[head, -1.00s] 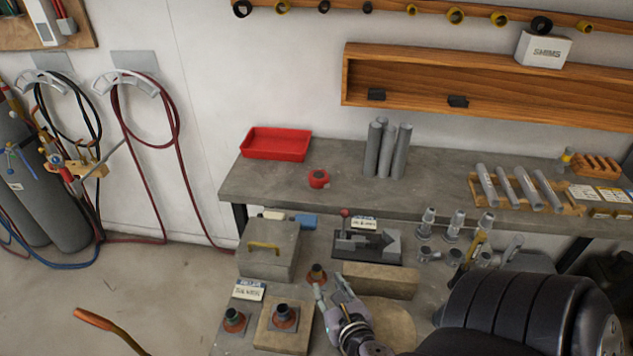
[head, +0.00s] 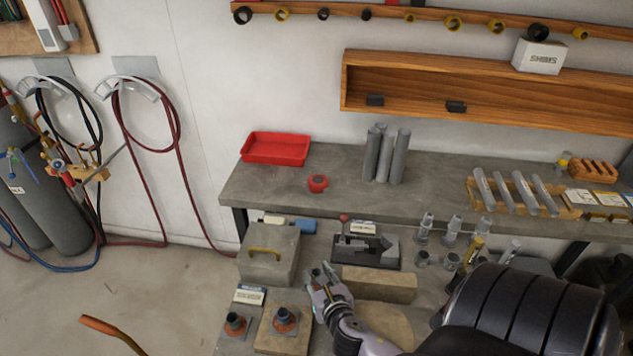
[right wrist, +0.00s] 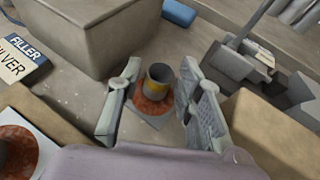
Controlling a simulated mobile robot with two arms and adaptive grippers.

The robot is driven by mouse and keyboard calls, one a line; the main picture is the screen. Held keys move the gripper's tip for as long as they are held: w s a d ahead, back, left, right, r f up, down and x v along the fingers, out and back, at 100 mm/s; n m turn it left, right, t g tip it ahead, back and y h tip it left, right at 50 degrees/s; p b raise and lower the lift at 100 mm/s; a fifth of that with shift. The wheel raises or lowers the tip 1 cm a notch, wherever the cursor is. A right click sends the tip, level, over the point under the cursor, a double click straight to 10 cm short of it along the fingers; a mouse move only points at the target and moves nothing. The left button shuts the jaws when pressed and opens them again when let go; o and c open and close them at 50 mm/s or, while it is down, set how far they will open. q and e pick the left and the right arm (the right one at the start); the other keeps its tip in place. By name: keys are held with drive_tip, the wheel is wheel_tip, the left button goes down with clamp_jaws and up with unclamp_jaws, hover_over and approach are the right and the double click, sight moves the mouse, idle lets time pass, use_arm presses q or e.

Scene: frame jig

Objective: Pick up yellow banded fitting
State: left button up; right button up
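The yellow banded fitting (right wrist: 157,82) is a short dark grey tube with a yellow band, upright on a rust-red round base over a grey square plate. It stands in the right wrist view between the parted fingers of my right gripper (right wrist: 162,88), with a gap on each side. In the head view my right gripper (head: 323,273) is low over the bench and hides the fitting. My left gripper is not in view.
A grey lidded box (head: 268,255) stands left of the gripper. A tan block (head: 380,285) lies close on its right. Two similar fittings (head: 236,325) (head: 285,319) sit in front. A black clamp-like tool (head: 366,250) is behind.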

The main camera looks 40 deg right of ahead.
clamp_jaws()
drive_tip(key=shift+r, duration=0.15)
idle(0.4)
